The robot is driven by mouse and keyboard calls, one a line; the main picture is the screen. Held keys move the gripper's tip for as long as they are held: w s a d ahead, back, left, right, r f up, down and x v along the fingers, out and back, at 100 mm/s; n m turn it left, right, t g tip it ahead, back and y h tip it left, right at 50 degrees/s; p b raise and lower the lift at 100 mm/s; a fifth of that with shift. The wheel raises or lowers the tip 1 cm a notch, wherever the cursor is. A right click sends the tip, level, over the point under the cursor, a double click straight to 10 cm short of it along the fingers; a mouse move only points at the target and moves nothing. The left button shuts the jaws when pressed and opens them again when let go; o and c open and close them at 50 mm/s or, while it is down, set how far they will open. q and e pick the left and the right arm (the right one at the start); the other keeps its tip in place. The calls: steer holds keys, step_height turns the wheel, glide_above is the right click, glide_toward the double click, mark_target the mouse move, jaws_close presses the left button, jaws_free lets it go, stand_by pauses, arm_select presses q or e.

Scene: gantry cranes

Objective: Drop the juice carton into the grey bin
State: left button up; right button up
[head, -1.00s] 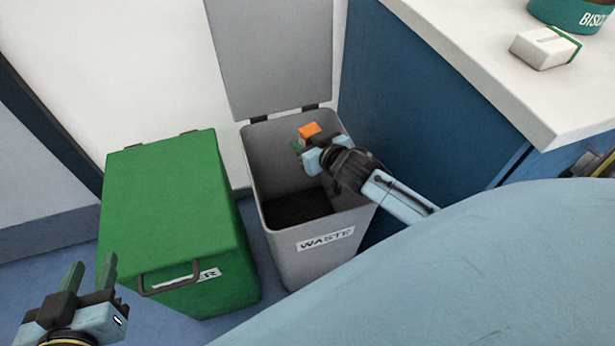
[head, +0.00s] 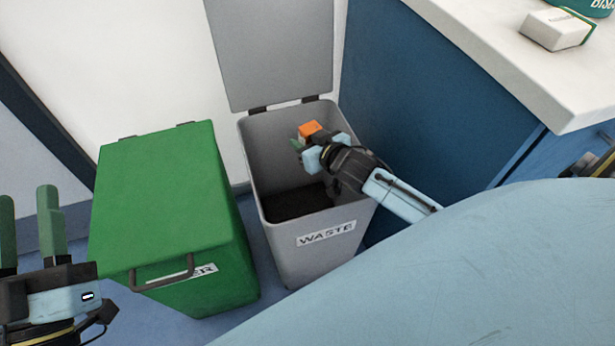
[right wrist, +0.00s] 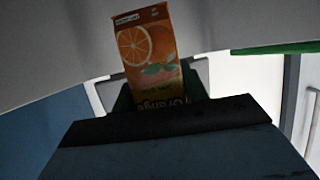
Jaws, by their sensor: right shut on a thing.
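The orange juice carton (head: 311,128) is held by my right gripper (head: 302,142) over the open grey bin (head: 327,262), which is labelled WASTE. In the right wrist view the carton (right wrist: 147,50) shows an orange slice and the word Orange, with its lower part between the fingers. The right gripper is shut on it, at about the height of the bin's rim. My left gripper (head: 30,225) is at the lower left with its two green fingers apart and nothing between them.
A green bin (head: 165,205) with a closed lid and a front handle stands left of the grey bin. The grey bin's lid (head: 270,50) is raised against the wall. A white counter (head: 510,60) on a blue cabinet is at the right, with a white box (head: 555,28) on it.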

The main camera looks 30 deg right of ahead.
steer(key=o, duration=1.2)
